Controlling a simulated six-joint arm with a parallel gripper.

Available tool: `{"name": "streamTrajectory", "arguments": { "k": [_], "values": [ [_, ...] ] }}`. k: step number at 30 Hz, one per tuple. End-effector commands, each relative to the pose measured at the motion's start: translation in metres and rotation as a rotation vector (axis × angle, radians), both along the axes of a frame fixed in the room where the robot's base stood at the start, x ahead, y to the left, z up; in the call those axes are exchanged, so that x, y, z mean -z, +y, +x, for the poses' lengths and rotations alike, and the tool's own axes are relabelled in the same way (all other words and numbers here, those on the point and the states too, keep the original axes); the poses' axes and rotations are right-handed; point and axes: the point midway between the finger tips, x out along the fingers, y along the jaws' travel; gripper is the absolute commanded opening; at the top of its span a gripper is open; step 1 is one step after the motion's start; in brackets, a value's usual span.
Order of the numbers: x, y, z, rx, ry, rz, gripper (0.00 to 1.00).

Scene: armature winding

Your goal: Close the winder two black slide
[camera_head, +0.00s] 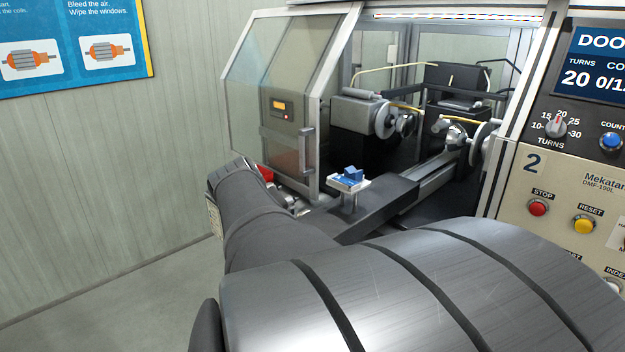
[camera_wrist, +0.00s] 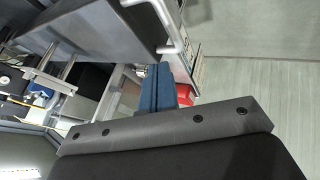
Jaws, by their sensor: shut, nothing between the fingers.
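In the head view, winder two's black slide (camera_head: 378,209) reaches out of the machine's open front toward the lower left. A small white stand (camera_head: 349,185) with a blue block (camera_head: 348,174) is on or just beside it. The winder's glass-panelled door (camera_head: 290,65) with its upright handle (camera_head: 306,152) stands swung out at the left. My forearm crosses in front and hides my gripper in the head view. In the wrist view my gripper (camera_wrist: 156,68) shows two blue fingers shut together, empty, in front of the grey bolted plate. A bent metal handle (camera_wrist: 172,32) is close to the fingertips.
The control panel (camera_head: 510,190) with red stop and yellow reset buttons is at the right, under a display (camera_head: 600,70). A red part (camera_head: 265,173) shows by the door's foot and also in the wrist view (camera_wrist: 190,103). Open floor (camera_head: 110,290) lies lower left.

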Motion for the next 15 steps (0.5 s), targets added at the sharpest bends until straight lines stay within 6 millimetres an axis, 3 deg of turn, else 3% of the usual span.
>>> {"name": "streamTrajectory", "arguments": {
  "k": [6,15],
  "values": [
    [0.025,-0.002,0.018,0.002,0.001,0.000,0.00],
    [0.033,-0.003,0.025,0.001,-0.001,0.002,0.00]
  ]
}}
